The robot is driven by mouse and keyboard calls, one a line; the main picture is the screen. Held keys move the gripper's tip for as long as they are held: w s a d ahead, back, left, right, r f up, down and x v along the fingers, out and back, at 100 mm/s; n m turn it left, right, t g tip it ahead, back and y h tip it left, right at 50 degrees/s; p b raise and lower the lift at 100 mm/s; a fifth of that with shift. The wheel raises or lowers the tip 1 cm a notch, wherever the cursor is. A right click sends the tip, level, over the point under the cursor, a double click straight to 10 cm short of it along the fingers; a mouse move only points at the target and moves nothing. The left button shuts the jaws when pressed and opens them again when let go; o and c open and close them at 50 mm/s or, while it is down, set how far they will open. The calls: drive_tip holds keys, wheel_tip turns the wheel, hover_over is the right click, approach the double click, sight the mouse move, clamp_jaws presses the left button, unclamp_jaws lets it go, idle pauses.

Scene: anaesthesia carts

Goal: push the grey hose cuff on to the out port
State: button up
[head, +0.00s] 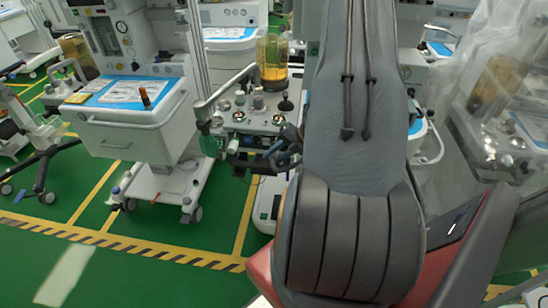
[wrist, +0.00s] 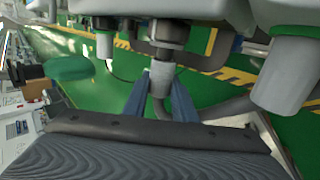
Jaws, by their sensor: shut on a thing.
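My gripper (wrist: 162,98) is shut on the grey hose cuff (wrist: 160,78), with one blue-grey finger on each side of it. A grey hose (wrist: 158,108) runs down from the cuff, then bends right. A downward metal port (wrist: 169,34) is straight above the cuff, under the machine body. The cuff's top is close to the port's lower end; I cannot tell whether it is around it or only touching. A second port (wrist: 104,45) hangs to the left. In the head view my gripper (head: 283,150) is at the machine's front edge, and the cuff is hidden there.
A green bag (wrist: 68,68) hangs at left in the wrist view. In the head view, an amber canister (head: 272,62) rises behind the machine top (head: 250,122). Another cart (head: 135,125) stands left, with open floor before it.

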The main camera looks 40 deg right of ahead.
drive_tip(key=shift+w+d, duration=0.6)
drive_tip(key=shift+d, duration=0.1)
drive_tip(key=o, duration=1.1)
drive_tip(key=b+v, duration=0.1)
drive_tip(key=v, duration=0.6)
drive_tip(key=shift+s+d+r+b, duration=0.2)
drive_tip(key=shift+r+b, duration=0.1)
